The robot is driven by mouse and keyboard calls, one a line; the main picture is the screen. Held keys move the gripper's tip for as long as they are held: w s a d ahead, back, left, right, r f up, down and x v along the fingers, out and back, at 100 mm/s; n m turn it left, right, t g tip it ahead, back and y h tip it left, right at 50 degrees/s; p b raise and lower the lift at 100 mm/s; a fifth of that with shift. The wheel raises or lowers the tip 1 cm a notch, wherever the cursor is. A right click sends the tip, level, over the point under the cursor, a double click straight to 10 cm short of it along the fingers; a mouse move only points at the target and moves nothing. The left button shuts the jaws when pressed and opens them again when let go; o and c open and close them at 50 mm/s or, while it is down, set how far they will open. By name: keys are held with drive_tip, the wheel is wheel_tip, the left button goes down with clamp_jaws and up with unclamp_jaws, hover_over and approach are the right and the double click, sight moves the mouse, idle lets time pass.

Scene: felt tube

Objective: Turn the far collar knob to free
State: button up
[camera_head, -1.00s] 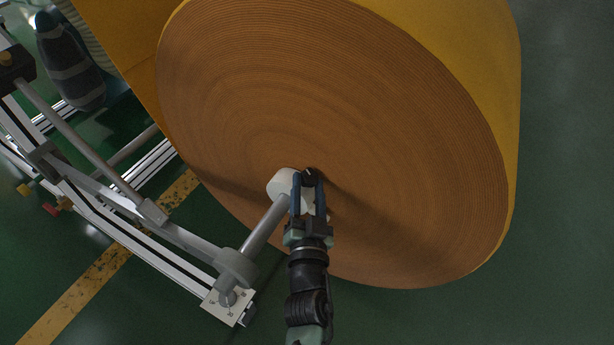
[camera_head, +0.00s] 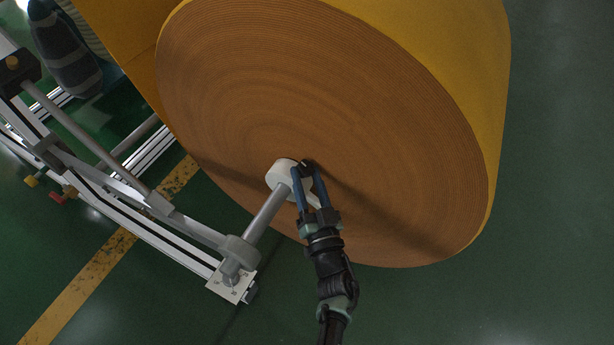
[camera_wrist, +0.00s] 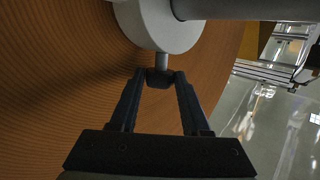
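The far collar (camera_head: 281,175) is a pale round hub on the grey shaft (camera_head: 262,222), against the brown end face of the felt roll (camera_head: 330,110). Its small dark knob (camera_head: 305,163) sits on the collar's right side. In the wrist view the knob (camera_wrist: 159,78) stands on a short metal stem from the white collar (camera_wrist: 165,22). My gripper (camera_head: 307,169) reaches up from below. In the wrist view its two fingertips (camera_wrist: 160,76) lie on either side of the knob and appear to touch it. The knob's far side is hidden.
A metal frame with rails (camera_head: 130,212) stands at the left, with a bearing block (camera_head: 238,252) holding the shaft. A yellow line (camera_head: 75,290) crosses the green floor. Floor at right is clear.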

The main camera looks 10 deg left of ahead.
drive_tip(key=o, duration=0.5)
drive_tip(key=shift+d, duration=0.15)
drive_tip(key=shift+c, duration=0.2)
drive_tip(key=shift+m+h, duration=0.5)
drive_tip(key=shift+h, duration=0.1)
